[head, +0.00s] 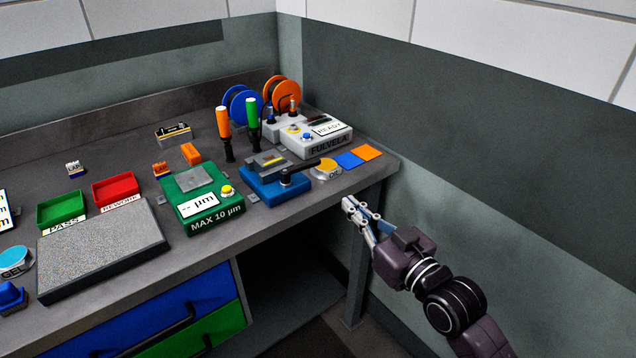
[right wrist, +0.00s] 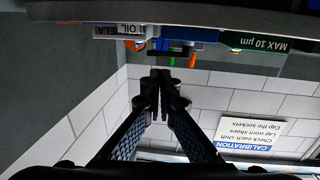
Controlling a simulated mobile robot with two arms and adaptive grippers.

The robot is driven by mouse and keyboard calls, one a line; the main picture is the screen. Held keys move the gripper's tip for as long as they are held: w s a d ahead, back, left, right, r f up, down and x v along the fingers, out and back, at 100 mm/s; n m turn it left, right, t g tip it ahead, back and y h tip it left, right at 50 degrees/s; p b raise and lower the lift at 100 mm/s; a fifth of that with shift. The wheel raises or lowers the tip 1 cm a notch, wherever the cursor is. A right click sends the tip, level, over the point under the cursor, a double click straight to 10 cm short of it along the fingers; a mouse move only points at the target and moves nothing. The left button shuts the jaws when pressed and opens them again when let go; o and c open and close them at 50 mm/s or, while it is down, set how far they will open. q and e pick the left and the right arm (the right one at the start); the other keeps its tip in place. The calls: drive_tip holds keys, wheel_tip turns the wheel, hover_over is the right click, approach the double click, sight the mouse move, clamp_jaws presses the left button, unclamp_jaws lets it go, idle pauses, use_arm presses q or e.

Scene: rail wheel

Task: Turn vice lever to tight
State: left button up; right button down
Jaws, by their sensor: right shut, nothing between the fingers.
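The vice (head: 274,190) is a blue block with grey jaws, near the front right of the grey bench. Its black lever (head: 310,167) sticks out to the right across the front. In the right wrist view, which is upside down, the blue vice (right wrist: 193,34) shows at the top, partly cut by the bench edge. My right gripper (head: 347,203) is off the bench's front right corner, to the right of the vice and apart from the lever. Its fingers (right wrist: 155,79) are together and empty. My left gripper is not in view.
The green MAX 10 µm gauge (head: 203,205) stands left of the vice. The yellow OIL pot (head: 326,168) and blue and orange pads (head: 348,160) lie right. Front of the bench is open.

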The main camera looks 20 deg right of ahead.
drive_tip(key=p, duration=0.2)
approach(312, 166)
drive_tip(key=x, duration=0.5)
drive_tip(key=shift+w+a+r, duration=0.15)
drive_tip(key=shift+x, duration=0.85)
